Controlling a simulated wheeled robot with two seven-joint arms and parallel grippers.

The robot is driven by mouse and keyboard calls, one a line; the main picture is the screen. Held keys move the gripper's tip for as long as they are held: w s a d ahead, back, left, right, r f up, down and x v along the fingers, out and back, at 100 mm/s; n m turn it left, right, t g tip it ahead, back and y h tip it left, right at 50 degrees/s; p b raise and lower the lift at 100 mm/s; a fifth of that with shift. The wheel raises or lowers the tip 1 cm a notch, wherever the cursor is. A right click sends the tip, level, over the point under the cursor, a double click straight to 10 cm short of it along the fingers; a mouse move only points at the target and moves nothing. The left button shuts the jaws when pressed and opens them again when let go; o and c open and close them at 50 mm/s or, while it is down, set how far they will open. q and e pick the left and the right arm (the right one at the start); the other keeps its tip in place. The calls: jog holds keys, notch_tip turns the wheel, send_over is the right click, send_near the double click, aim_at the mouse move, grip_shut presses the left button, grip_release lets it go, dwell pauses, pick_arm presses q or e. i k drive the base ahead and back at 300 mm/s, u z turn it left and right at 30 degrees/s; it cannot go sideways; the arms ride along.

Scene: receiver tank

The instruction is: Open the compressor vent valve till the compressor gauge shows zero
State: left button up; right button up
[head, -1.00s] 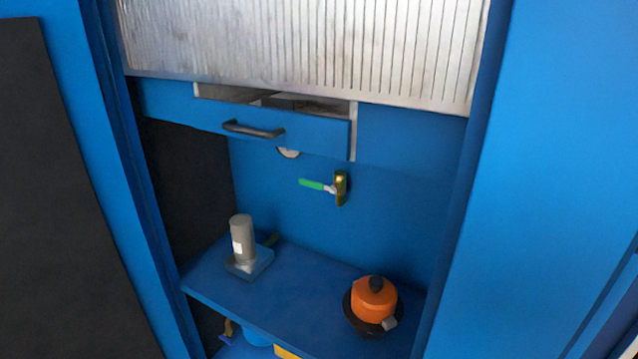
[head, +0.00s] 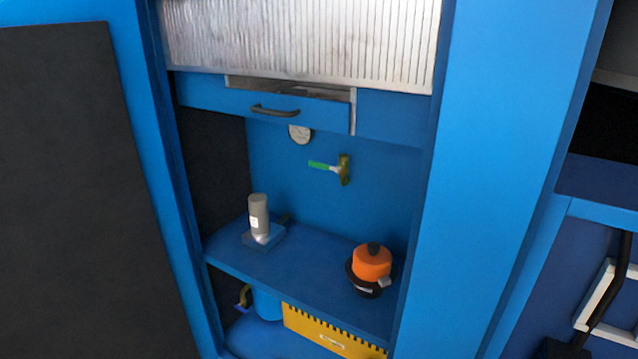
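A brass valve (head: 345,169) with a green lever handle (head: 320,165) is on the blue back wall of the cabinet bay. The lever points left, roughly level. A round pale gauge (head: 300,134) sits above and left of the valve, its top partly hidden by the drawer. Its needle and reading are too small to make out. Neither of my grippers shows in the head view.
A drawer (head: 210,99) with a dark handle juts out above the gauge. On the blue shelf (head: 310,283) stand a grey cylinder on a base (head: 259,214) and an orange lidded pot (head: 371,262). A yellow object (head: 318,328) is below. A ribbed shutter (head: 300,40) hangs above.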

aim_at(326, 166)
jog(key=u, duration=0.7)
jog(key=i, duration=0.5)
jog(key=u, duration=0.3)
